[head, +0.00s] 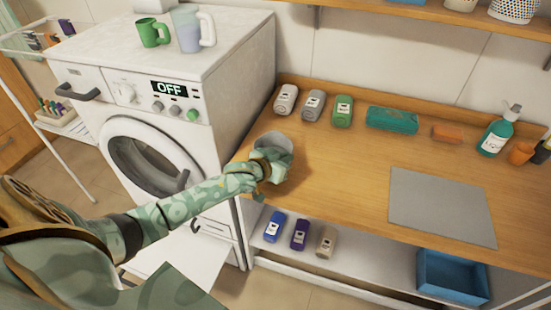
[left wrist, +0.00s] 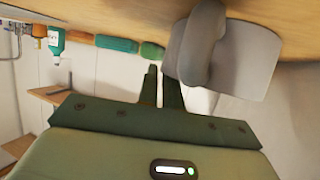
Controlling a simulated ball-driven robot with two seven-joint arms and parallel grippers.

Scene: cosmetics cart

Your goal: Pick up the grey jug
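The grey jug (head: 273,145) is at the left end of the wooden worktop, by the washing machine, partly covered by my left gripper (head: 268,172). The left wrist view is upside down; there the jug (left wrist: 251,62) appears large, with its thick handle (left wrist: 205,45) towards the camera. It seems to stand on the worktop. My left gripper's fingers (left wrist: 161,85) are close beside the handle, with a narrow gap between them. The handle does not lie visibly in that gap. Contact and finger opening are unclear. My right gripper is out of view.
Several bottles, a teal pack (head: 392,119) and a pump bottle (head: 497,133) line the worktop's back. A grey mat (head: 442,205) lies right. Bottles and a blue bin (head: 452,275) are below. A green mug (head: 152,33) and another jug (head: 188,30) stand on the washer.

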